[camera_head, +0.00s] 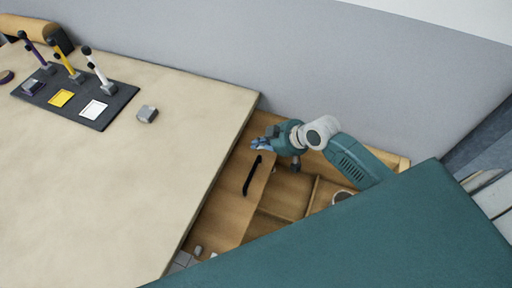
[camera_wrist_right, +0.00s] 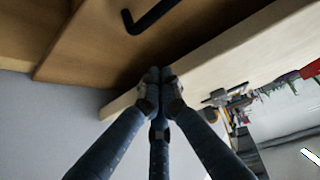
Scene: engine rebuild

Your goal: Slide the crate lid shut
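The wooden crate (camera_head: 312,195) stands beside the right edge of the table. Its flat wooden lid (camera_head: 228,205) covers the left part, and compartments show open on the right. The lid's black bar handle (camera_head: 252,175) also shows at the top of the right wrist view (camera_wrist_right: 155,15). My right gripper (camera_head: 260,144) is at the lid's far end, beyond the handle. In the wrist view its fingertips (camera_wrist_right: 160,76) are together with nothing visible between them, close to the wood (camera_wrist_right: 100,45). I cannot tell whether they touch it. My left gripper is not in view.
The pale table (camera_head: 150,170) fills the left. A dark tray (camera_head: 110,110) on it holds upright purple, yellow and white-handled items, with a small grey block (camera_head: 147,114) nearby. A grey wall (camera_head: 300,70) stands close behind the crate. A round item (camera_head: 342,196) sits in a compartment.

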